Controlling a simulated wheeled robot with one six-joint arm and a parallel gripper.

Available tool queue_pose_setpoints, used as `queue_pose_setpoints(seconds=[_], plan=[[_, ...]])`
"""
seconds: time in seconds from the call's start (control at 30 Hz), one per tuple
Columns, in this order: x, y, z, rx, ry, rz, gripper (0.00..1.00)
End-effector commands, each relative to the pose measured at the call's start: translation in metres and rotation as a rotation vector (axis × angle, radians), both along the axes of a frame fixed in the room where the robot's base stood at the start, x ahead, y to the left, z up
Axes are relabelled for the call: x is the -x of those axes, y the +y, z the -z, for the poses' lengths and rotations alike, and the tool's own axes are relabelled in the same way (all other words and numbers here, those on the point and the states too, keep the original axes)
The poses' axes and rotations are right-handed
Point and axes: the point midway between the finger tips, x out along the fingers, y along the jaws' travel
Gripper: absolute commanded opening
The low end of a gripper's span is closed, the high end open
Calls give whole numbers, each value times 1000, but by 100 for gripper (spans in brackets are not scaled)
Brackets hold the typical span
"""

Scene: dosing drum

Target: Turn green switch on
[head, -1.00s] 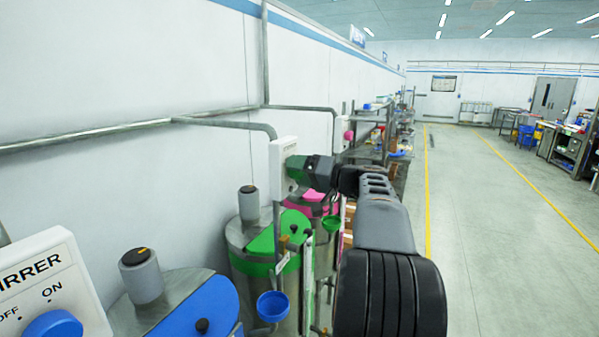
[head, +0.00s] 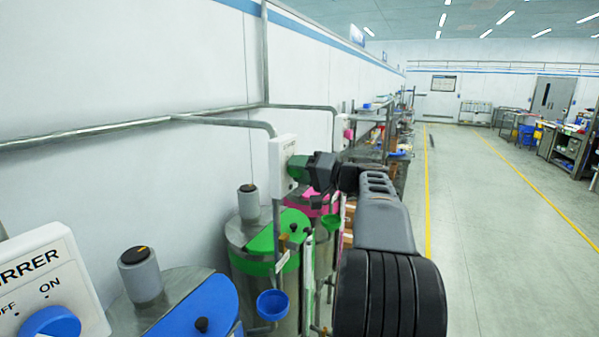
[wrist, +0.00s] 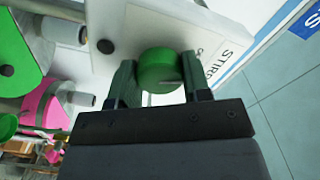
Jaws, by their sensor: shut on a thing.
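The green switch (wrist: 160,70) is a round bright green knob with a pale pointer line, on a white panel (wrist: 125,30) lettered in part "STIR". In the wrist view it sits between the two dark green fingers of my gripper (wrist: 160,78), which are shut on its sides. In the head view my gripper (head: 303,170) is up against the face of the white switch box (head: 283,165) on the wall pipe. The knob's ON and OFF marks are not readable in either view, so its exact setting cannot be told.
Below the box stands a metal drum with a green lid (head: 262,243) and a green funnel; a pink-lidded drum (head: 318,203) is behind it. A blue-lidded drum (head: 195,310) and a blue switch (head: 52,322) are nearer, at left.

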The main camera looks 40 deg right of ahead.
Motion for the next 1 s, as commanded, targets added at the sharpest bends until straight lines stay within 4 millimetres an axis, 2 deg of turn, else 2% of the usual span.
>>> queue_pose_setpoints(seconds=[0.6,1.0], plan=[[0,0,0,-498,267,0,20],[0,0,1,-711,382,0,20]])
